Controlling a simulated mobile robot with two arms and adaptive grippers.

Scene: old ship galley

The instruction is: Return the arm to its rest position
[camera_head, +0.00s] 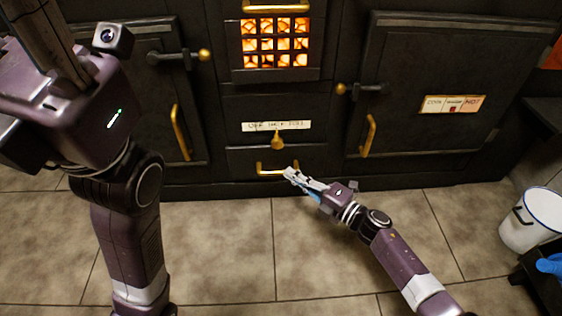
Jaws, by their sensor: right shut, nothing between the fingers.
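My right arm (398,262) reaches in from the bottom right, stretched toward the stove front. My right gripper (291,174) is shut with nothing between its fingers. Its tips are close to the brass handle (268,169) of the low drawer; I cannot tell whether they touch it. My left arm (128,225) stands large at the left, folded upward. The left gripper's fingers are not in the picture.
The black stove (232,190) fills the back, with a glowing grate (274,45) and a left door (140,95) and right door (440,95), both shut. A white bucket (533,222) stands at the right. The tiled floor (220,250) between my arms is clear.

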